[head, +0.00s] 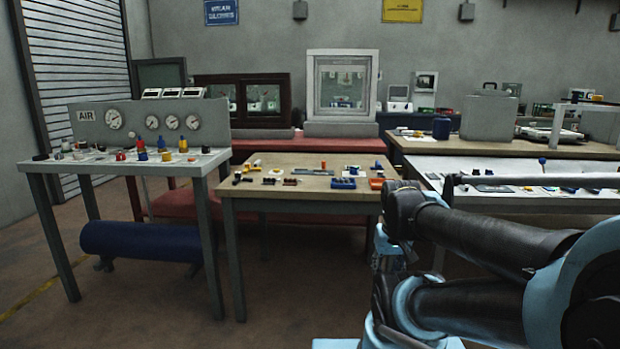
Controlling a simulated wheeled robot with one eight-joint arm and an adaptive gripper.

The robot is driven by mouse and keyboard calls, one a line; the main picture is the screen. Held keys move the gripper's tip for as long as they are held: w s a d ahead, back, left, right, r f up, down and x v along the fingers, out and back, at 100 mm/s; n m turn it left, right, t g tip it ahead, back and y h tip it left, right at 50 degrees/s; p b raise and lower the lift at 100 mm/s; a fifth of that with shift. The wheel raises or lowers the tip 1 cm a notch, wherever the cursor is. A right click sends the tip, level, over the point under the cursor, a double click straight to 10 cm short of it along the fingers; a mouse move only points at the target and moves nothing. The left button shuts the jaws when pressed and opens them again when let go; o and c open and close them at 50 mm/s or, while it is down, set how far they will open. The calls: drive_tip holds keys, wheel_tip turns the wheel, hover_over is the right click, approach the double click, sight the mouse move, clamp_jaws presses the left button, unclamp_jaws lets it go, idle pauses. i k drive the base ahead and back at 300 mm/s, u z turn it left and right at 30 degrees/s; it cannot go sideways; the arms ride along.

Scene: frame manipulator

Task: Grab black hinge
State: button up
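Only the head view is given. I cannot make out a black hinge for certain. Several small dark pieces lie on the wooden table in the middle, among them a dark piece at its left (238,176) and a flat dark piece near its middle (291,182). They are too small to tell which, if any, is the hinge. My arm's black and light-blue links fill the lower right. My gripper does not show.
The wooden table (258,190) also holds a blue bin (343,183) and an orange bin (376,183). A grey gauge bench (120,165) stands left, with a blue cylinder (140,241) beneath. A white-topped table (480,168) stands right. Open floor lies in front.

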sight(269, 180)
drive_tip(key=i, duration=1.3)
drive_tip(key=u, duration=0.55)
